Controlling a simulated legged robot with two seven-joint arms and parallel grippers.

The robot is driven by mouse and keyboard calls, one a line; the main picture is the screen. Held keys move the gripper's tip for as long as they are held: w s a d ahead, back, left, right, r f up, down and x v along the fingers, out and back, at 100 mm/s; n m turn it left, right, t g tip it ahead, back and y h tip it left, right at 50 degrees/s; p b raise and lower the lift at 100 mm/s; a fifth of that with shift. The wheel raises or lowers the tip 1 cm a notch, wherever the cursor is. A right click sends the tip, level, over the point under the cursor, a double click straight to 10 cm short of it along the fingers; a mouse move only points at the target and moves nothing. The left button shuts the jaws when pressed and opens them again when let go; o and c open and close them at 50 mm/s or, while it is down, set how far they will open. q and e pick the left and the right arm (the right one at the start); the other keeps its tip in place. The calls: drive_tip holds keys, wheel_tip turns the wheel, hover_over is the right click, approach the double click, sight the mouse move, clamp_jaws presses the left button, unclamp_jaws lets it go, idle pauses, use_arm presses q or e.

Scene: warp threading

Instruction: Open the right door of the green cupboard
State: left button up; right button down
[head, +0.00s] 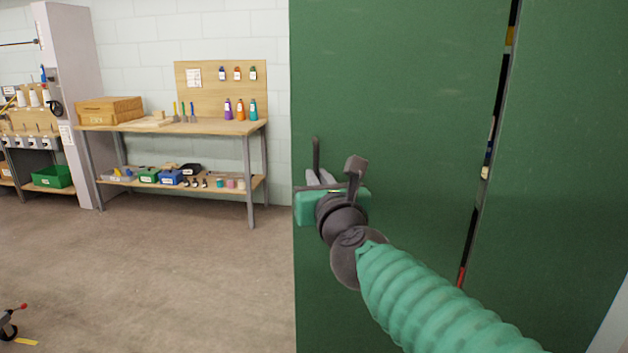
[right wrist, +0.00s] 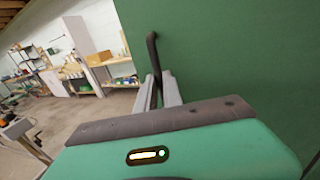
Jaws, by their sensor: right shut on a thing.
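A large green door panel (head: 400,90) of the cupboard fills the middle of the head view, with its free edge on the left. A dark upright bar handle (head: 317,155) stands near that edge. My right gripper (head: 321,179) is shut on the handle, which also shows between its fingers in the right wrist view (right wrist: 153,48). A narrow slanting gap lies between this panel and another green panel (head: 570,150) on the right. Small coloured things show through the gap. My left gripper is not in view.
A wooden workbench (head: 190,127) with bottles and bins stands at the back wall. A grey post (head: 75,100) and a shelf with a green bin (head: 53,177) are farther left. The concrete floor (head: 170,285) left of the panel is mostly clear.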

drive_tip(key=c, duration=1.8)
unclamp_jaws()
drive_tip(key=shift+w+d, duration=0.1)
drive_tip(key=shift+d, duration=0.45)
drive_tip(key=o, duration=0.3)
drive_tip(key=shift+d, duration=0.25)
drive_tip(key=shift+a, duration=0.1)
drive_tip(key=shift+a, duration=0.25)
drive_tip(key=s+d+p, duration=0.1)
drive_tip(key=s+p, duration=0.3)
drive_tip(key=s, duration=0.8)
drive_tip(key=shift+f, duration=0.15)
